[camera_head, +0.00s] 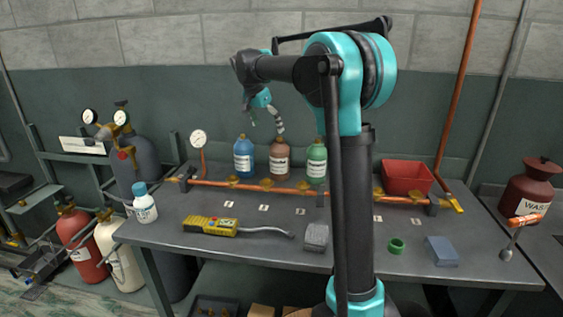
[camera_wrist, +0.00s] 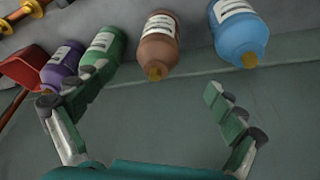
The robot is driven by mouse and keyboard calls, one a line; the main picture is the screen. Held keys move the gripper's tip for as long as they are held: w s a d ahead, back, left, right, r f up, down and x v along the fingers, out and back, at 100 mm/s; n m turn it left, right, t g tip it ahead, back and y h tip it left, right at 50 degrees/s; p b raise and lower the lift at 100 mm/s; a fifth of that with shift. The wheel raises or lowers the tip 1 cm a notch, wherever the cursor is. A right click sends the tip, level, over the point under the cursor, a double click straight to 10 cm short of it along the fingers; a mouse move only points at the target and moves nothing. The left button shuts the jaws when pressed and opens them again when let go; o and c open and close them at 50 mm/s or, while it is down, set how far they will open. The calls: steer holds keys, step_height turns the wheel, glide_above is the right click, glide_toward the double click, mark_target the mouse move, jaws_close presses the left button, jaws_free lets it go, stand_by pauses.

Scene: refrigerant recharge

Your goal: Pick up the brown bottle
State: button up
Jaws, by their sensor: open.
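The brown bottle (camera_head: 279,160) stands upright with a white label at the back of the workbench, between a blue bottle (camera_head: 243,158) and a green bottle (camera_head: 317,160). My gripper (camera_head: 265,118) is open above the row, close over the brown and blue bottles. In the wrist view the brown bottle (camera_wrist: 157,45) and its orange-brown cap lie ahead, between the two spread fingers of my gripper (camera_wrist: 150,84). Nothing is held. The fingers look clear of the brown bottle; the green finger pads face inward.
In the wrist view a purple bottle (camera_wrist: 62,66) stands beyond the green bottle (camera_wrist: 103,52); the blue bottle (camera_wrist: 239,32) is on the other side. A copper pipe (camera_head: 221,186) runs before the bottles. A red bin (camera_head: 407,178) and yellow meter (camera_head: 209,226) rest on the bench.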

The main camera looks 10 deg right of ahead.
mark_target(279, 158)
steer(key=x, duration=1.7)
steer(key=shift+f, duration=0.1)
steer(key=c, duration=1.9)
steer(key=shift+c, duration=0.2)
